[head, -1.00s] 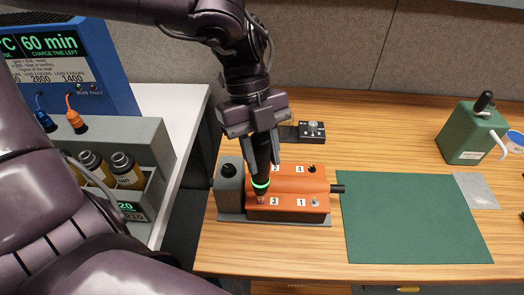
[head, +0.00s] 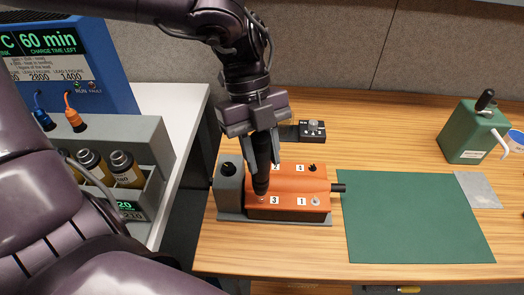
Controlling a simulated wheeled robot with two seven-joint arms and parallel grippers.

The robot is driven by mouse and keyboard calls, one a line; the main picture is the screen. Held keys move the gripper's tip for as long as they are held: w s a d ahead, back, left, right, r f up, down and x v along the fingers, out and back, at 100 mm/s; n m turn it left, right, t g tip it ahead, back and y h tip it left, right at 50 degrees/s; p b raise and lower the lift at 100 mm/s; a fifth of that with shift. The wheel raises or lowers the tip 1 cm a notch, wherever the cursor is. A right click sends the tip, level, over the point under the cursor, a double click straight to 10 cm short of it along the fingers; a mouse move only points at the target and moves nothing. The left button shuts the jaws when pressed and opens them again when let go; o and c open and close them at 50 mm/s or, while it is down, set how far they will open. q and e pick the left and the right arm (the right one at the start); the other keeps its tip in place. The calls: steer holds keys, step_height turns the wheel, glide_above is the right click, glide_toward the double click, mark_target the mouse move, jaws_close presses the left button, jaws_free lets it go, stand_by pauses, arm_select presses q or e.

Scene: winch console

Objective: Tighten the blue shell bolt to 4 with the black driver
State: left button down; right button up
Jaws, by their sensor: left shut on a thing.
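My left gripper (head: 262,150) points down and is shut on the black driver (head: 261,180). The driver stands nearly upright over the front left of an orange shell (head: 290,184), its tip at the bolt spot beside label 3. I cannot tell whether the tip sits in the bolt head, as the tip hides it. No lit ring shows on the driver. A silver bolt (head: 315,201) is by label 1, and a dark hole or bolt (head: 312,167) is at the back right. I see no blue shell; this one is orange. My right gripper is not in view.
A grey block (head: 229,188) adjoins the shell's left end. A small dark device (head: 312,129) lies behind. A green mat (head: 410,220) is clear at right, with a green box (head: 473,132) beyond. A grey rack with bottles (head: 125,168) stands left.

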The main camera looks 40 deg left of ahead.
mark_target(265, 143)
arm_select(q)
steer(key=shift+f, duration=0.1)
steer(key=shift+s, duration=0.1)
steer(key=shift+w+r+p, duration=0.2)
steer(key=shift+r+p, duration=0.25)
steer(key=shift+r, duration=0.3)
steer(key=shift+r+p, duration=2.2)
steer(key=shift+r, duration=0.65)
steer(key=shift+s, duration=0.1)
steer(key=shift+a, duration=0.15)
